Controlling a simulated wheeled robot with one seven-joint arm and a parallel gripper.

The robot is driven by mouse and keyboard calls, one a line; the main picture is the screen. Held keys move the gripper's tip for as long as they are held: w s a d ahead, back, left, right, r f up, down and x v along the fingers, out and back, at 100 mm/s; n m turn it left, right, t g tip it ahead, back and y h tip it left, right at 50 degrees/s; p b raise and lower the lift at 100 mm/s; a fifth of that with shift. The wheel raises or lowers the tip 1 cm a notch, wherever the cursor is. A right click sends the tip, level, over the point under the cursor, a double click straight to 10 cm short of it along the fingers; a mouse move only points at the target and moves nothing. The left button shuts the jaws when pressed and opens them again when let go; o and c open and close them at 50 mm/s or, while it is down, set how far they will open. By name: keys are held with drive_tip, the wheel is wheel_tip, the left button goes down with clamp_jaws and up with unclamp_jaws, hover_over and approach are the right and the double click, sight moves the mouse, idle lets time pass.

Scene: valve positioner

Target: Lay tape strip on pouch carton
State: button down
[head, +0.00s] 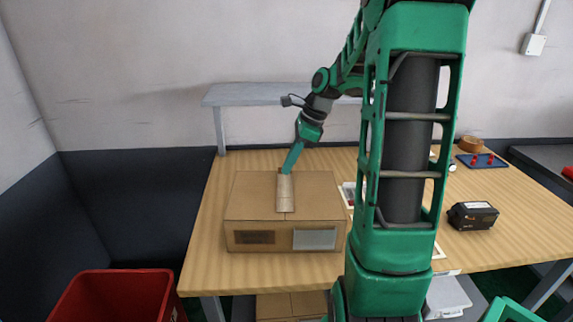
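The pouch carton (322,200) is a closed brown cardboard box on the wooden table, with a dark patch and a light grey label on its front face. A light tan tape strip (285,200) runs along the middle of the carton's top, from about its far edge toward its front edge. My gripper (286,172) points down at the strip's far end and appears to touch or nearly touch it. Its fingertips are too small to tell whether they are open or shut on the strip.
A red bin (115,297) stands on the floor at the front left. A grey raised shelf (255,95) is behind the carton. A black device (472,215), a tape roll (470,144) and a blue tray (482,160) are on the right of the table (200,235). My arm hides the table's middle.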

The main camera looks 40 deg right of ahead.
drive_tip(key=c, duration=2)
unclamp_jaws()
drive_tip(key=v, duration=1)
drive_tip(key=shift+d+r, duration=0.15)
drive_tip(key=shift+r, duration=0.15)
drive_tip(key=s+a+f+n+g+h, duration=0.1)
drive_tip(key=s+a+f+n, duration=0.2)
drive_tip(key=s+n, duration=0.3)
drive_tip(key=s+a+f+n+g+h, duration=0.1)
drive_tip(key=s+a+f+n, duration=0.2)
drive_tip(key=s+n, duration=0.3)
drive_tip(key=s+a+f+n+g+h, duration=0.1)
drive_tip(key=s+a+f+n, duration=0.3)
drive_tip(key=s+n, duration=0.3)
drive_tip(key=shift+s+f, duration=0.15)
drive_tip(key=shift+s, duration=2.5)
